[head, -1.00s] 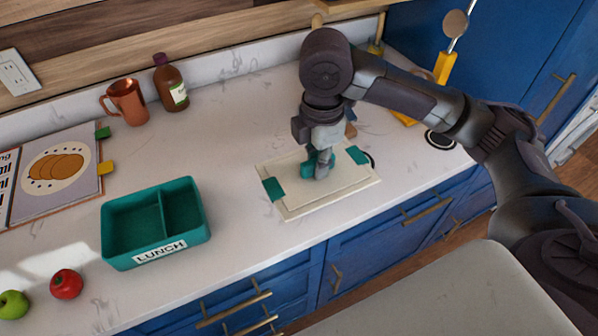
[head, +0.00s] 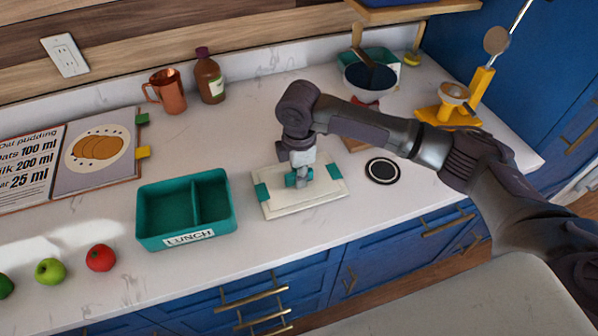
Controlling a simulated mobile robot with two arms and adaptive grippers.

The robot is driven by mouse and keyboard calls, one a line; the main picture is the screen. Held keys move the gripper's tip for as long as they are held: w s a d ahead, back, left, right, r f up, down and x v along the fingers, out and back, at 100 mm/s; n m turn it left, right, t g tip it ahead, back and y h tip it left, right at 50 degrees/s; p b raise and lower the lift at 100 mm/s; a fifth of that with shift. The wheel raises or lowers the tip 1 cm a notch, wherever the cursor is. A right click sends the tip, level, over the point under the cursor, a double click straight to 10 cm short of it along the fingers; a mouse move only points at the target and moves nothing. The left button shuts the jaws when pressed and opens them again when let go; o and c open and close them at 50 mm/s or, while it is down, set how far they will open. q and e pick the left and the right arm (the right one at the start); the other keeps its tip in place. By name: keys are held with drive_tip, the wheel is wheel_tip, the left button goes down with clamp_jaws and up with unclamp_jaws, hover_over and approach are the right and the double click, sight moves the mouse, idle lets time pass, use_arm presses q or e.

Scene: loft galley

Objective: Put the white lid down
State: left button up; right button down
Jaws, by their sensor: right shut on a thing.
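The white lid (head: 328,196) is a flat rectangle with teal clips at its left and right ends and a small teal handle in the middle. My right gripper (head: 300,181) points down and is shut on that handle, partly hiding it. The lid looks level and lies low over or on the counter; I cannot tell whether it touches. It is just right of the open teal lunch box (head: 190,239), with a narrow gap between them. The box has two empty compartments. My left gripper is not in view.
A black round coaster (head: 383,171) lies right of the lid. Behind are a dark bowl (head: 371,76), a yellow stand (head: 447,116), a copper mug (head: 167,92) and a brown bottle (head: 209,78). A cookbook (head: 97,152) and apples (head: 101,258) are left.

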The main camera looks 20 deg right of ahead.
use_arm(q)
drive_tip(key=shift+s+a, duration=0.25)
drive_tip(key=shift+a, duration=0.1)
use_arm(e)
drive_tip(key=shift+a+f, duration=0.1)
drive_tip(key=shift+f, duration=0.05)
drive_tip(key=c, duration=1.1)
unclamp_jaws()
use_arm(q)
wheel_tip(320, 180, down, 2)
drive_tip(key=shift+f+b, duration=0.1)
drive_tip(key=shift+b, duration=0.95)
use_arm(e)
wheel_tip(320, 180, up, 12)
drive_tip(key=shift+r, duration=0.2)
